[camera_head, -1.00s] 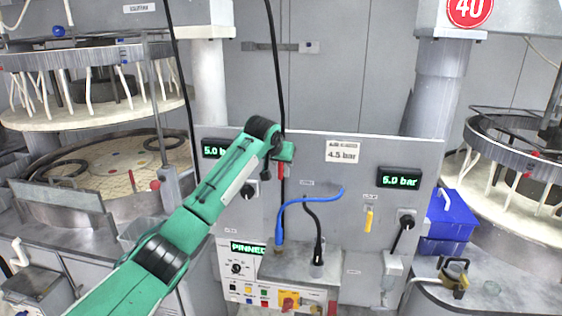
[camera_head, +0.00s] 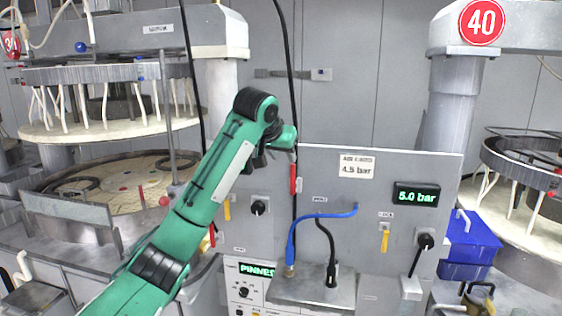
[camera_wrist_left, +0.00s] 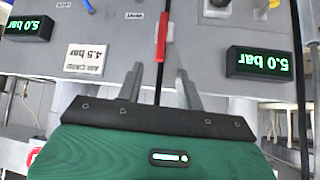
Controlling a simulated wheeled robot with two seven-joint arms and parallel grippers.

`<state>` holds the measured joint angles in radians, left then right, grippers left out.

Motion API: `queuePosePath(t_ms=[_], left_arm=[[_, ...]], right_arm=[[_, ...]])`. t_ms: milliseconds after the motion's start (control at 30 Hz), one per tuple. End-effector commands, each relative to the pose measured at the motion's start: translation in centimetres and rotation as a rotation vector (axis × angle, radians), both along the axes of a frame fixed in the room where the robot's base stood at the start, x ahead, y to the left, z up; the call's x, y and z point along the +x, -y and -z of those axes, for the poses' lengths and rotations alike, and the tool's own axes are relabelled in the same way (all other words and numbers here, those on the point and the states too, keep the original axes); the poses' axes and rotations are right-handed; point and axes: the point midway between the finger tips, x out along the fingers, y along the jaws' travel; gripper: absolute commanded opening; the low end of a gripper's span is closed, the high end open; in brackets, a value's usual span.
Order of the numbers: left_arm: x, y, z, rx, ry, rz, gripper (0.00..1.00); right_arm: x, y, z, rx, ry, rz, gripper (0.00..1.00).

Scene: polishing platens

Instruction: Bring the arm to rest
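My left arm (camera_head: 205,190), green with black joints, comes in from the lower left in the head view and is raised and bent in front of the grey control panel. My left gripper (camera_head: 282,140) is at its end, near a hanging black cable with a red sleeve (camera_head: 293,178); its fingertips are hard to make out there. In the left wrist view, the two grey fingers (camera_wrist_left: 159,88) stand apart. The cable runs between them in the picture, with the red sleeve (camera_wrist_left: 162,38) beyond the tips; no finger touches it visibly. My right gripper is out of view.
The grey panel (camera_head: 340,240) carries a 5.0 bar display (camera_head: 417,195), a 4.5 bar label (camera_head: 357,166) and a blue hose (camera_head: 325,215). A blue bin (camera_head: 467,240) stands right. Round polishing machines flank the panel; the left one has a platen (camera_head: 110,180).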

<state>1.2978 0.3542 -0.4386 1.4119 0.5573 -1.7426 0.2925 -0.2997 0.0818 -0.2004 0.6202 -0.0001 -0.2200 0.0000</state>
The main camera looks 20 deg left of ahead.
Motion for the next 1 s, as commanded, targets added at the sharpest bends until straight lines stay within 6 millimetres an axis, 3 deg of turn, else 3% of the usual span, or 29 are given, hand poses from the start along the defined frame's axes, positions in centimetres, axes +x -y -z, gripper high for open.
queuePosePath(t_ms=[500,633,767,1000], left_arm=[[-0.6,-0.1,-0.5,0.001,-0.001,-0.001,0.37],[-0.6,0.1,0.2,0.003,-0.006,0.003,0.37],[-0.8,0.9,4.0,0.013,-0.028,0.022,0.37],[-3.2,3.0,15.3,0.034,-0.09,0.077,0.37]], right_arm=[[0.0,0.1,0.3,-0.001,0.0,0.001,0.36],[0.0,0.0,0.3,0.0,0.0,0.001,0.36],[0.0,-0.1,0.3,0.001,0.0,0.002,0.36],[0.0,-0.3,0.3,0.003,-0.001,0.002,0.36]])
